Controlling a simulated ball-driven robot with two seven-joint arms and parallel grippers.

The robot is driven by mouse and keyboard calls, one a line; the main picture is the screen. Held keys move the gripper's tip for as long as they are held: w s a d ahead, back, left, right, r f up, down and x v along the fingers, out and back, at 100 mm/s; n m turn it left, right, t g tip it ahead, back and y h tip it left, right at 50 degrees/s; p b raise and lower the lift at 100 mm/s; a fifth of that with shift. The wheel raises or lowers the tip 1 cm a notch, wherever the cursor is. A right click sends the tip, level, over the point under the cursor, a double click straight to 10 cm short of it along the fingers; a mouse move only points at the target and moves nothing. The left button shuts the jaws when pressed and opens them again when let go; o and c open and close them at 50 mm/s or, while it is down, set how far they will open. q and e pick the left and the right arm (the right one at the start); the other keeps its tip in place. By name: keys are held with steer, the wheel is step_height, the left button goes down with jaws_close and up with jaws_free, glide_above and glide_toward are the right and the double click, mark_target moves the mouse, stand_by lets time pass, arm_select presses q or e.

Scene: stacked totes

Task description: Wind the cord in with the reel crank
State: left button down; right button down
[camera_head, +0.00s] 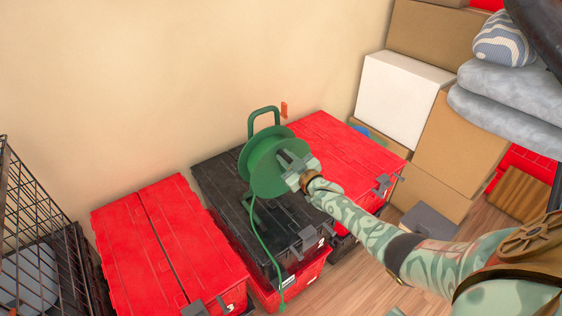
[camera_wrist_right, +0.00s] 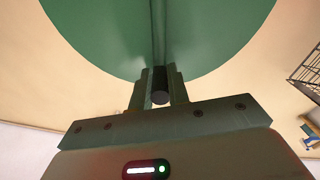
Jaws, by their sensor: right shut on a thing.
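A green cord reel (camera_head: 258,165) with a loop handle on top stands on a black-lidded tote (camera_head: 219,179). Its green cord (camera_head: 262,246) hangs from the reel down over the front of the tote. My right gripper (camera_head: 290,160) is at the right side of the reel's disc, which it partly covers. In the right wrist view my right gripper (camera_wrist_right: 160,88) is shut on the dark crank knob (camera_wrist_right: 160,97), with the green reel disc (camera_wrist_right: 105,30) just beyond. My left gripper is not in view.
Red-lidded totes (camera_head: 160,240) (camera_head: 335,140) stand on both sides of the black-lidded one. A black wire cage (camera_head: 30,180) is at the left. Cardboard boxes (camera_head: 450,140), a white box (camera_head: 395,95) and grey cushions (camera_head: 515,90) are stacked at the right. An orange item (camera_head: 284,109) shows at the wall behind.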

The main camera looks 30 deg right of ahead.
mark_target(296, 148)
steer(key=d+m, duration=0.2)
steer(key=m, duration=0.1)
steer(key=d+m+b, duration=0.1)
steer(key=shift+d+f+m, duration=0.3)
steer(key=shift+d, duration=0.1)
steer(key=d+m, duration=0.1)
steer(key=d+f+m+b, duration=0.1)
steer(key=shift+m, duration=0.4)
steer(key=shift+d+f+b, duration=0.1)
steer(key=shift+d+b, duration=0.25)
steer(key=shift+b, duration=0.1)
steer(key=shift+d, duration=0.15)
steer(key=c, duration=1.3)
jaws_free()
steer(key=shift+c, duration=0.2)
